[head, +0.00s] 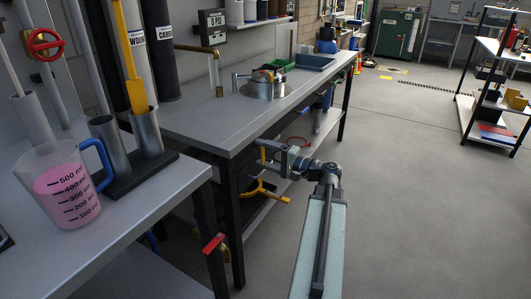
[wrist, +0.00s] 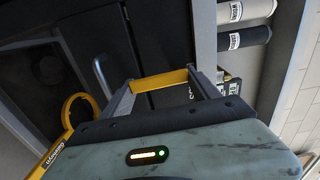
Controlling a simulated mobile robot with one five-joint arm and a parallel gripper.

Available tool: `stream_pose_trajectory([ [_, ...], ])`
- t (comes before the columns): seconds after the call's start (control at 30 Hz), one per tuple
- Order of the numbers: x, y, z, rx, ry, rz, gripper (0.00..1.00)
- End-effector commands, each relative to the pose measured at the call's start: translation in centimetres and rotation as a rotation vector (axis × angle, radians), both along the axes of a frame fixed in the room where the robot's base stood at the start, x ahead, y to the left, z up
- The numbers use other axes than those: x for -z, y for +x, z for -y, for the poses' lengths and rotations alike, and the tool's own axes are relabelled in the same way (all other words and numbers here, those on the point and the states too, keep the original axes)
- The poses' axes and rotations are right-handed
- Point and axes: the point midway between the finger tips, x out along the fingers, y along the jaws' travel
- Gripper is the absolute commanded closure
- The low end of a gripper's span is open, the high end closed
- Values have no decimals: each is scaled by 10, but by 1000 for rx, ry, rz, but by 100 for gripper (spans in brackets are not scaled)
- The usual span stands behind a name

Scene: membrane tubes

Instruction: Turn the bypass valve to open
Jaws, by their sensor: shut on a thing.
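My gripper (head: 272,153) is out over the floor side of the long workbench, below its top. In the wrist view its two grey fingers (wrist: 164,92) are shut on a yellow bar-like part (wrist: 160,82). A yellow branched thing (head: 262,187) hangs at the gripper in the head view; its exact shape is unclear. A red handwheel (head: 45,43) sits on a grey pipe at the upper left. A red lever (head: 213,243) shows low beside the near bench legs, well apart from my gripper. I cannot tell which is the bypass valve.
A pitcher of pink liquid (head: 66,186) stands on the near bench at left. The long workbench (head: 210,116) has a metal fixture and trays. A yellow labelled body with a ring (wrist: 75,110) lies left in the wrist view. The floor (head: 420,200) at right is clear.

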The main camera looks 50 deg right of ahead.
Motion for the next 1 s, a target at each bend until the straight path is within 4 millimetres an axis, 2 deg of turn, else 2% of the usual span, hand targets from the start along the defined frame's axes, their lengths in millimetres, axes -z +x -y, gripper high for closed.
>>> stream_pose_trajectory([
  [0.6, 0, 0, 1, 5, 42, -10, 70],
  [0.63, 0, 0, 1, 5, 42, -10, 27],
  [0.7, 0, 0, 0, 4, 42, -10, 8],
  [1.0, 0, 0, -1, -1, 41, -8, 8],
])
